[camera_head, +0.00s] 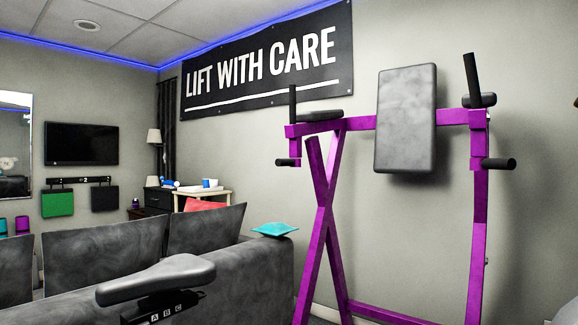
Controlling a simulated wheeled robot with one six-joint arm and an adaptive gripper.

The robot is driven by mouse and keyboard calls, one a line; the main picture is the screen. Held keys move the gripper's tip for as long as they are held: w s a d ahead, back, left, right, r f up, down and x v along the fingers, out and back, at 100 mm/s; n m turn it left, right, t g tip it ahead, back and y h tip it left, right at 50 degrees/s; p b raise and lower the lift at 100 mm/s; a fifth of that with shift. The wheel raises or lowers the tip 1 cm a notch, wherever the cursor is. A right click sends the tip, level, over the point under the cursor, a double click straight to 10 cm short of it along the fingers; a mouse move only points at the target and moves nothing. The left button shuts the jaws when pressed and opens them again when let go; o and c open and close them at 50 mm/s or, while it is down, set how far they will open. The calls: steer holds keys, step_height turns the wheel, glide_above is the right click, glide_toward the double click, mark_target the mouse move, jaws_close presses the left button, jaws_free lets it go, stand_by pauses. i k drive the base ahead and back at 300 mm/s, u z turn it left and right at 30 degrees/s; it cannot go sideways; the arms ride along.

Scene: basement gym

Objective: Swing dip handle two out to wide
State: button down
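A purple dip station (478,220) stands at the right against the grey wall, with a black back pad (406,118) in its upper middle. One short black dip handle (288,162) sticks out at the left arm of the frame. Another black dip handle (499,164) sticks out to the right from the right post. I cannot read a number on either, so I cannot tell which is handle two. Upright black grips (471,80) and dark arm pads (320,115) sit above them. My gripper is not in view.
A dark grey sofa (215,265) fills the lower left, with a turquoise cushion (274,229) on it. A black saddle-shaped pad (155,278) marked A B C below stands in the near foreground. A pale ball (566,303) shows at the bottom right.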

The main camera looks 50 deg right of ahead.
mark_target(291, 163)
steer(key=z, duration=0.85)
steer(key=i, duration=1)
steer(key=z, duration=0.95)
